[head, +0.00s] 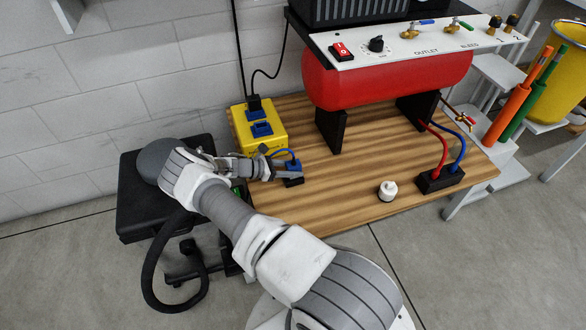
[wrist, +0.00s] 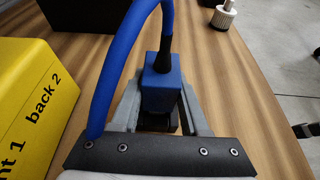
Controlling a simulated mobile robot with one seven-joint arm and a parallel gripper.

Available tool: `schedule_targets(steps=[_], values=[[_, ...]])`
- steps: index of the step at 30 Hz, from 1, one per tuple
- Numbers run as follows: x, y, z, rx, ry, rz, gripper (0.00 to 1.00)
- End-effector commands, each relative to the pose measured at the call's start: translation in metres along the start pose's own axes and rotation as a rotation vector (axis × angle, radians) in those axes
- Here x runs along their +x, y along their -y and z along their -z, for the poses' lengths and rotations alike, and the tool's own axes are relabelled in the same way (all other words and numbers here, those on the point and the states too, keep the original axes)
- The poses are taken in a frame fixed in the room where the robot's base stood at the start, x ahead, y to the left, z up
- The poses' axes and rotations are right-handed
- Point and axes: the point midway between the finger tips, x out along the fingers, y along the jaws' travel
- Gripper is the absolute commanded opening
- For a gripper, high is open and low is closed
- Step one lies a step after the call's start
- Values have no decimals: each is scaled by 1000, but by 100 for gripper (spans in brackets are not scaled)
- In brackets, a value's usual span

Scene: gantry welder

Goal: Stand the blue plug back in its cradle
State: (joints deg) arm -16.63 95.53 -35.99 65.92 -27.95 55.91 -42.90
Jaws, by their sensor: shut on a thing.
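The blue plug (head: 293,166) is upright between the fingers of my gripper (head: 284,170), near the front left of the wooden bench. In the wrist view the plug (wrist: 161,92) has a black neck and a thick blue cable (wrist: 124,62) arching to the left. My gripper (wrist: 160,108) is shut on the plug's sides. A small black block, seemingly the cradle (head: 294,182), shows right below the plug. Its dark part (wrist: 158,124) also shows between the fingers in the wrist view. I cannot tell whether the plug is seated in it or just above it.
A yellow box (head: 258,148) with blue sockets stands close behind and left; its wall (wrist: 38,92) is near my left finger. A red tank (head: 385,82) on black supports is behind. A white fitting (head: 388,190) and a black block with hoses (head: 438,181) are right. Bench between is clear.

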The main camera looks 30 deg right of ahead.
Motion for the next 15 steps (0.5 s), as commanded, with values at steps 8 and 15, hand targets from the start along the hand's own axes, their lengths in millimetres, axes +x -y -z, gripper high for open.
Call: schedule_targets(steps=[8, 15], values=[[2, 0, 5, 0, 0, 0, 0], [4, 0, 9, 0, 1, 0, 0]])
